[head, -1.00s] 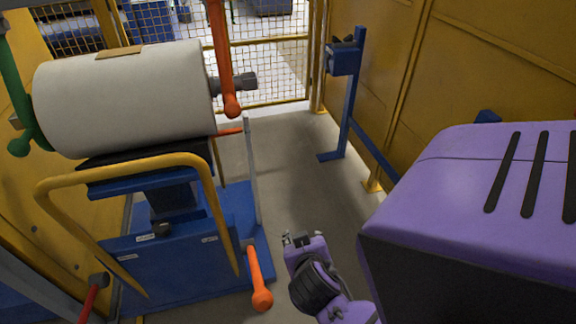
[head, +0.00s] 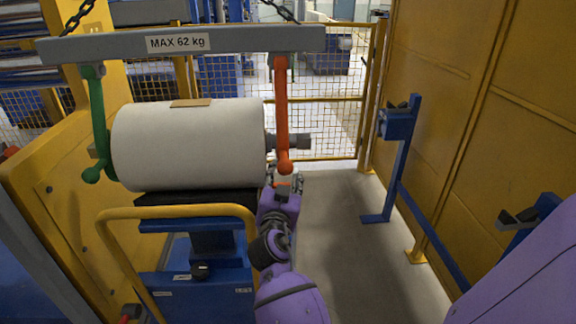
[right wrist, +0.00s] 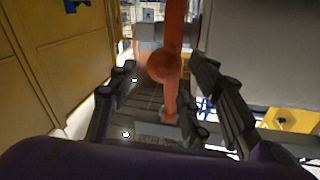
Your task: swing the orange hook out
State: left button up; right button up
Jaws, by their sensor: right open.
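The orange hook (head: 281,110) hangs from the right part of the grey lifting beam (head: 100,48), at the right end of the white film roller (head: 185,148). It hangs nearly straight down and ends in a round knob. My right gripper (head: 285,180) is open at the hook's lower end, partly hidden in the head view. In the right wrist view the orange hook (right wrist: 163,66) stands between the spread fingers, its knob facing the camera. Contact with the fingers cannot be told. My left gripper is not in view.
A green hook (head: 99,125) hangs at the roller's left end. A blue lift trolley with a yellow handle (head: 180,210) stands under the roller. A blue post (head: 400,150) and yellow wall (head: 450,130) are on the right. The floor between is clear.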

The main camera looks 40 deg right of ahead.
aim_at(286, 173)
jog(key=x, duration=0.5)
jog(key=shift+w+d, duration=0.2)
jog(key=shift+w, duration=0.05)
grip_shut()
